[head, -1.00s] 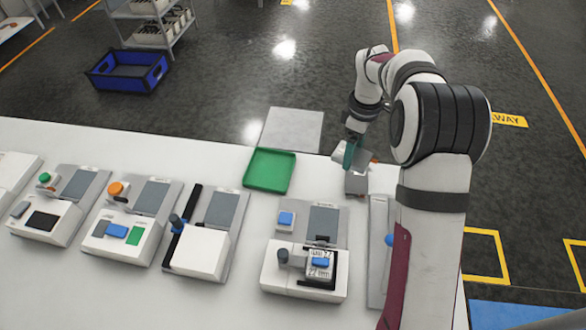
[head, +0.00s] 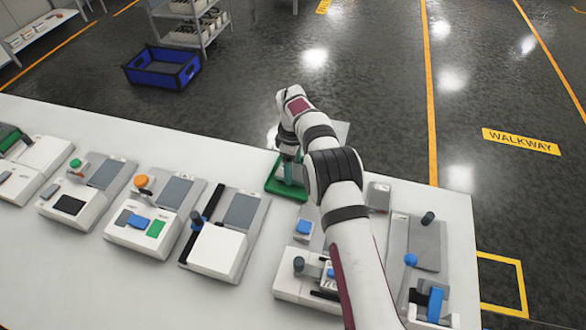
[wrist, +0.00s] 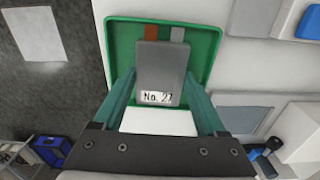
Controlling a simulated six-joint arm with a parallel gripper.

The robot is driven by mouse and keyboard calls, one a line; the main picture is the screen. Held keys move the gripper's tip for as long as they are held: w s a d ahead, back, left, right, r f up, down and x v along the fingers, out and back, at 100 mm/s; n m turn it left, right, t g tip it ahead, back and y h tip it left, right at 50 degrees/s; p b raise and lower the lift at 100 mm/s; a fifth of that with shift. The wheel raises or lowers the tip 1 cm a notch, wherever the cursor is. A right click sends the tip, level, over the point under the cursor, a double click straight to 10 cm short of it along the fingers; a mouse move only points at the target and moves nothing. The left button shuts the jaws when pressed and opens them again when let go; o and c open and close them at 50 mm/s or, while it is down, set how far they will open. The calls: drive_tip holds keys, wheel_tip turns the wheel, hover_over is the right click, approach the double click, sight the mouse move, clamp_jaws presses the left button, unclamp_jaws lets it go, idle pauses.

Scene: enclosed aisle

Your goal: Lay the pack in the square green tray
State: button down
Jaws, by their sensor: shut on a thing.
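The square green tray (head: 272,189) lies on the white bench near its far edge, partly hidden by my arm in the head view. In the wrist view the tray (wrist: 212,70) fills the top middle. My gripper (wrist: 160,84) is shut on the pack (wrist: 160,65), a grey block with a white label reading "No. 27". The pack appears over the tray's inside; I cannot tell whether it touches the floor. In the head view my gripper (head: 288,172) is over the tray, and the pack is hard to make out.
Several bench devices stand in a row, including one with an orange button (head: 142,181) and one with a black bar and white block (head: 217,250). A small grey block (head: 378,196) stands right of my arm. A blue crate (head: 162,68) is on the floor beyond.

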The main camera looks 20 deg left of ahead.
drive_tip(key=shift+f, duration=0.45)
drive_tip(key=shift+f, duration=0.1)
unclamp_jaws()
